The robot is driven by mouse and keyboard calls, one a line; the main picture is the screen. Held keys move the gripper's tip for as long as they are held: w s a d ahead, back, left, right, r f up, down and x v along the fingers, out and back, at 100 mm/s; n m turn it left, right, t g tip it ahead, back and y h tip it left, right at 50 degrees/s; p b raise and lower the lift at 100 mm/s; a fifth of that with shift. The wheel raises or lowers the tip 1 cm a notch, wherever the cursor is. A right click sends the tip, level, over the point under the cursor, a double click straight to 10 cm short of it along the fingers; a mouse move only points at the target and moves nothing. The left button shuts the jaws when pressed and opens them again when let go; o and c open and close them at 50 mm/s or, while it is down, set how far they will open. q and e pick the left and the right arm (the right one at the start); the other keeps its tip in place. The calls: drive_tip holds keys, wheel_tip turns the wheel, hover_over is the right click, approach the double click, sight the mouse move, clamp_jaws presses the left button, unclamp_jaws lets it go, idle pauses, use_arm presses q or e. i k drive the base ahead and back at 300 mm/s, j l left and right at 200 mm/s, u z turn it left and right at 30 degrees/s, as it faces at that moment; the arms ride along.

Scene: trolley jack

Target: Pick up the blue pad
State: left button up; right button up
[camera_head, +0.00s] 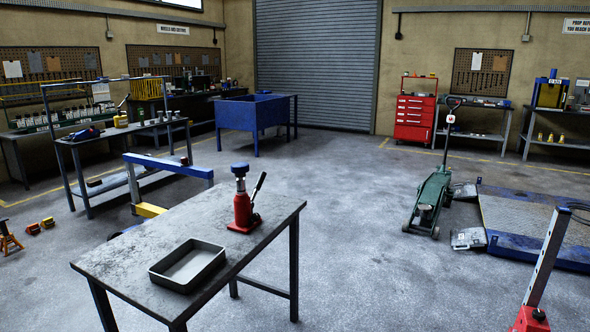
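The blue pad (240,169) is a small round blue piece that sits on top of a red bottle jack (243,207). The jack stands upright on a grey worn table (130,257), toward its right far side, with a dark lever rising to the right. An open grey tray (189,265) lies on the same table, nearer to me and left of the jack. Neither of my grippers shows in the head view.
A green trolley jack (432,198) stands on the floor to the right, beside a blue lift platform (535,225). A red and grey post (540,285) stands at the lower right. A shelf bench (120,133) and a blue tub (257,113) are behind the table. The middle floor is clear.

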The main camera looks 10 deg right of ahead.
sight(237, 167)
drive_tip(key=i+l+z, duration=0.1)
drive_tip(key=i+z, duration=0.65)
drive_tip(key=i, duration=0.15)
drive_tip(key=i+l+u, duration=0.2)
drive_tip(key=i+u, duration=0.2)
drive_tip(key=i, duration=0.15)
drive_tip(key=i+l+u, duration=0.35)
drive_tip(key=i, duration=0.2)
drive_tip(key=i+l+u, duration=0.75)
drive_tip(key=l, duration=0.35)
drive_tip(key=i, duration=0.1)
